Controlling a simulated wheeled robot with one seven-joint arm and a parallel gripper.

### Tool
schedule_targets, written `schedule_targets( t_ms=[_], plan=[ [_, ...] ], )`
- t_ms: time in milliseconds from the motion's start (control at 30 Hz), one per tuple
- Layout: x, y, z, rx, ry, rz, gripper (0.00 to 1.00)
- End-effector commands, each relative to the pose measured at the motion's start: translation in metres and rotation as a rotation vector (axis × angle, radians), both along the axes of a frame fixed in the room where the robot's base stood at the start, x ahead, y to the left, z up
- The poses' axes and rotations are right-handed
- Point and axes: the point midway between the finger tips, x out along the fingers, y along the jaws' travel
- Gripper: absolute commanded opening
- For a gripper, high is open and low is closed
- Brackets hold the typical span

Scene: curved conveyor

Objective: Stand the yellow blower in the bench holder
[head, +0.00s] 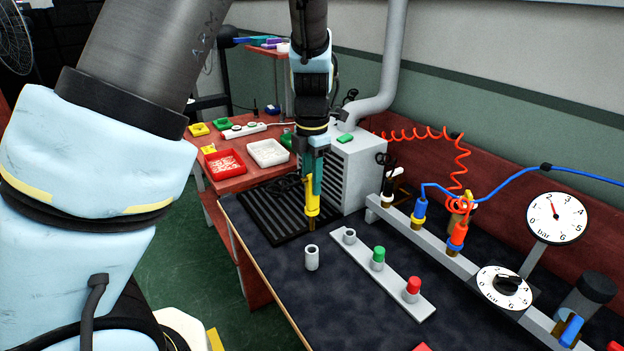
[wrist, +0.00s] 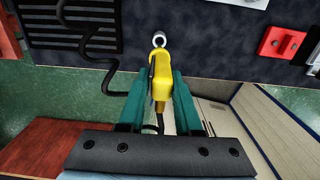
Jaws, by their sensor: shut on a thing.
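My gripper (head: 314,178) is shut on the yellow blower (head: 312,200) and holds it roughly upright, brass end down, above the dark bench. In the wrist view the blower (wrist: 161,72) sits between the teal fingers (wrist: 155,105). A short, upright, open grey tube (head: 312,257), which looks like the bench holder, stands on the bench below and in front of the blower. The tube's round mouth (wrist: 159,39) shows just beyond the blower's far end in the wrist view. The blower appears apart from the tube; the exact gap is unclear.
A grey strip (head: 395,283) beside the tube carries a grey socket, a green piece (head: 378,257) and a red piece (head: 412,288). A black grille (head: 265,218) and a louvred box (head: 357,172) stand behind. A dark hose (wrist: 113,80) loops beside the blower.

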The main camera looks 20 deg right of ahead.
Motion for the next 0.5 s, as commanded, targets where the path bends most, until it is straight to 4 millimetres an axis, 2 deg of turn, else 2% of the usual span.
schedule_targets(
  t_ms=[267, 500],
  plan=[
    [0.0, 0.0, 0.003, 0.001, 0.0, 0.0, 0.0],
    [0.0, 0.0, -0.022, 0.001, 0.0, -0.001, 0.0]
  ],
)
